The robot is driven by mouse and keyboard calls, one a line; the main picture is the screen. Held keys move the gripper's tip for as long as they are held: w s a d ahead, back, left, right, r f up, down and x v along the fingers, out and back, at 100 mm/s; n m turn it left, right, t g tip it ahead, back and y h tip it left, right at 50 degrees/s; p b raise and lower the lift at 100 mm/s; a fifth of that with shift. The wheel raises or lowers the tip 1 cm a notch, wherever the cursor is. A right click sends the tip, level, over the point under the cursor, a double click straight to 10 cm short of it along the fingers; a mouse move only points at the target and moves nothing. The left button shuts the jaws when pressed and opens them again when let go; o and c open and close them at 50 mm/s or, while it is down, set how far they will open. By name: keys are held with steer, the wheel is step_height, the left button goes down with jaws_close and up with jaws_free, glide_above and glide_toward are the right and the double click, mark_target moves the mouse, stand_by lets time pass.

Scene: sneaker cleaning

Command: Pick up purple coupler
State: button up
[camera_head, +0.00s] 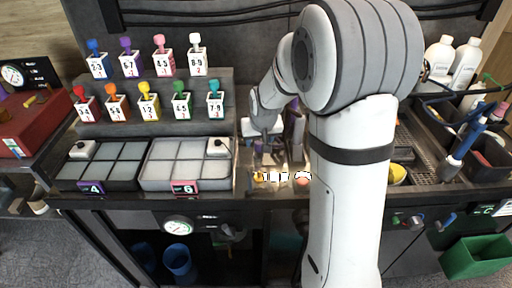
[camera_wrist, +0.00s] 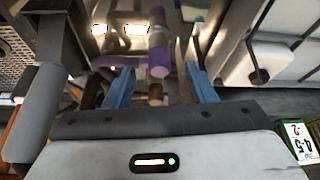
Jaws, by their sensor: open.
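A purple cylindrical piece (camera_wrist: 158,58), which looks like the purple coupler, shows in the wrist view between the two blue fingers of my gripper (camera_wrist: 160,76). The fingers stand apart, with a visible gap on each side of the purple piece. A small brown round tip shows just below it. In the head view my gripper (camera_head: 263,146) points down at the middle of the bench, beside the right tray. My arm hides much of that area, and I cannot clearly make out the coupler there.
Bottles with coloured tops stand on a stepped grey rack, including a purple-topped one (camera_head: 129,63). Two divided trays, left (camera_head: 70,186) and right (camera_head: 150,186), lie at the front. White bottles (camera_head: 466,62) stand at the back right. A red box (camera_head: 35,125) is at far left.

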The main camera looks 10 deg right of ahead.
mark_target(259, 144)
steer(key=shift+p+x, duration=0.65)
steer(key=shift+x, duration=1.95)
steer(key=shift+c, duration=0.2)
steer(key=c, duration=0.9)
steer(key=shift+r, duration=0.1)
steer(key=shift+c, duration=0.4)
